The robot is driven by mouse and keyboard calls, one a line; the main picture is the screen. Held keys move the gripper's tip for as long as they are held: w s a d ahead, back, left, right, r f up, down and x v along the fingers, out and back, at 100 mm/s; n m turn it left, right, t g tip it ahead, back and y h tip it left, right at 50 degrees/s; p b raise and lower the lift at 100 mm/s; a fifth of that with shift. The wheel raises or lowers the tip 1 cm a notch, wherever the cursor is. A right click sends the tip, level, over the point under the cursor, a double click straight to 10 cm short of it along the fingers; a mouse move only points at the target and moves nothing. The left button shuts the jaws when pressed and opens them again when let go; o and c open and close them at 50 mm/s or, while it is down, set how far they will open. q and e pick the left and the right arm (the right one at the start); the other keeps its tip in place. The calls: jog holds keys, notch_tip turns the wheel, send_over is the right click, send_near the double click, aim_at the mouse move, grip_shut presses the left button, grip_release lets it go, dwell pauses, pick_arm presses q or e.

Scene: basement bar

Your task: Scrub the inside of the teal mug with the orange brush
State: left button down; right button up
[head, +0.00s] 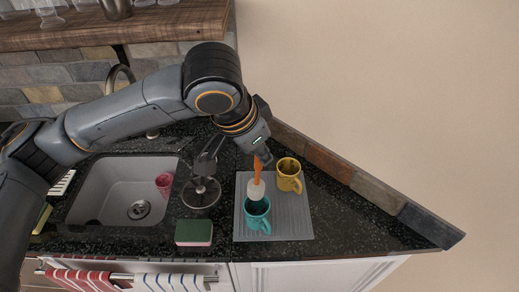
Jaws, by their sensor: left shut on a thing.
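The teal mug (262,225) stands on the grey drying mat (295,226), near its front edge. The orange brush (257,170) hangs head down from my left gripper (263,157), which is shut on the upper end of its handle. The brush's white head (257,190) is at the far side of the mug's mouth; I cannot tell whether its lower end is inside the mug or just above or behind it. My right gripper is out of view.
A yellow mug (289,178) stands on the mat just behind and right of the teal one. A pink and green sponge (194,233) lies left of the mat. The sink (90,200) at left holds a pink cup (164,184). A stone ledge (365,185) edges the counter at right.

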aim_at(261, 188)
pick_arm(q)
notch_tip(261, 188, down, 2)
jog(key=shift+d+f+b, duration=0.1)
jog(key=shift+f+b, duration=0.1)
jog(key=shift+b, duration=0.8)
jog(key=shift+f+b, duration=1)
jog(key=shift+f, duration=0.8)
jog(key=shift+f+b, duration=0.7)
jog(key=shift+f, duration=0.95)
jog(key=shift+f+b, duration=0.35)
jog(key=shift+f, duration=0.6)
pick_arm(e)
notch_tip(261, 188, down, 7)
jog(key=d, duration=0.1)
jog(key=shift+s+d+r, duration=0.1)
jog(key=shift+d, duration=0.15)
pick_arm(q)
jog(key=shift+f, duration=0.35)
